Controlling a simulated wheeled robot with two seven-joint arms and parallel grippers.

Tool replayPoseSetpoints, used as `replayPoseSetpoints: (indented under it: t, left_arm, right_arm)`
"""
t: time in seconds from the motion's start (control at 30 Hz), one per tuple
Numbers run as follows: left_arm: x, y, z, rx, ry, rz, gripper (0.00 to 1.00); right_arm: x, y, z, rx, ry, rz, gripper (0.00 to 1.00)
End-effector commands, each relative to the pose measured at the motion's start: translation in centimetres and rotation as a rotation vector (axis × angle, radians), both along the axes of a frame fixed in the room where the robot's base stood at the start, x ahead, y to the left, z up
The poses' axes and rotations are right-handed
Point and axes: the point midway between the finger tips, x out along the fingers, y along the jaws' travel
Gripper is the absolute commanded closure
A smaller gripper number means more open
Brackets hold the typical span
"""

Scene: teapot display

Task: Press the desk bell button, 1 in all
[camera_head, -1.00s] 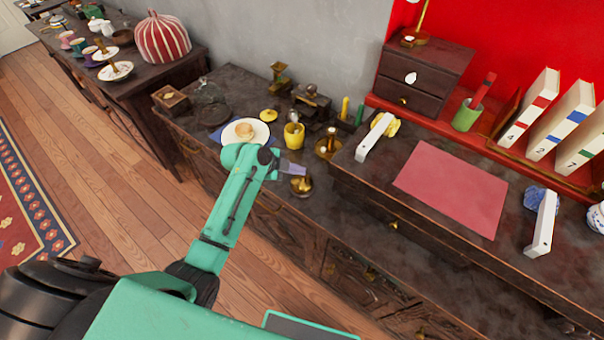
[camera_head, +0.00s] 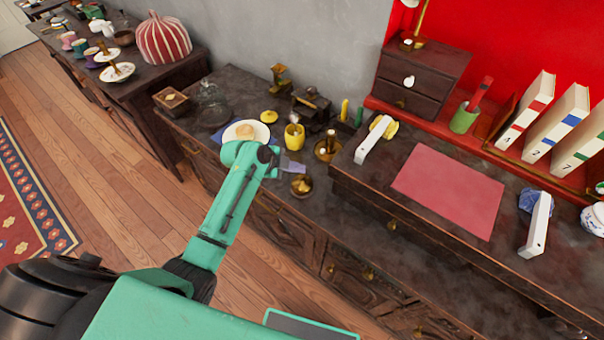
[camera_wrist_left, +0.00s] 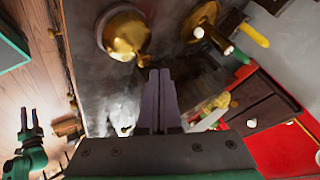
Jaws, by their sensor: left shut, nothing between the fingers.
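The desk bell, as far as I can tell, is the small round brass piece (camera_head: 301,185) on the dark cabinet's front part, right of the plate. In the left wrist view a gold-coloured piece on a round base (camera_wrist_left: 125,35) at top left looks like the same bell. My left gripper (camera_head: 293,167) is just behind and left of it in the head view, apart from it. Its pale fingers are shut and empty, and they also show in the left wrist view (camera_wrist_left: 160,78). My right gripper (camera_wrist_left: 30,118) shows at the left edge there, its dark fingers apart.
A plate with food (camera_head: 246,131), a yellow cup (camera_head: 294,137) and a brass candle holder (camera_head: 327,149) stand close by. A raised desk with a red mat (camera_head: 448,187) lies to the right. The cabinet's front edge is near the bell.

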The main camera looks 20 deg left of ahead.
Motion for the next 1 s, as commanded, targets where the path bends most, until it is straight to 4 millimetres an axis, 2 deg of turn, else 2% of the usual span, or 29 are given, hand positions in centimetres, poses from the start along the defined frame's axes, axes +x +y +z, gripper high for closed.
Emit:
replayPoseSetpoints:
  t: [0.17,0.6,1.0]
  left_arm:
    - [0.0,0.0,0.8,0.000,-0.001,0.001,1.00]
    - [0.0,0.0,5.2,0.000,0.000,0.000,1.00]
    - [0.0,0.0,5.0,0.000,-0.001,0.001,1.00]
  right_arm:
    - [0.0,0.0,0.7,0.000,0.000,0.000,0.59]
    - [0.0,0.0,4.6,0.000,0.000,0.000,0.59]
    - [0.0,0.0,4.4,0.000,0.000,-0.001,0.59]
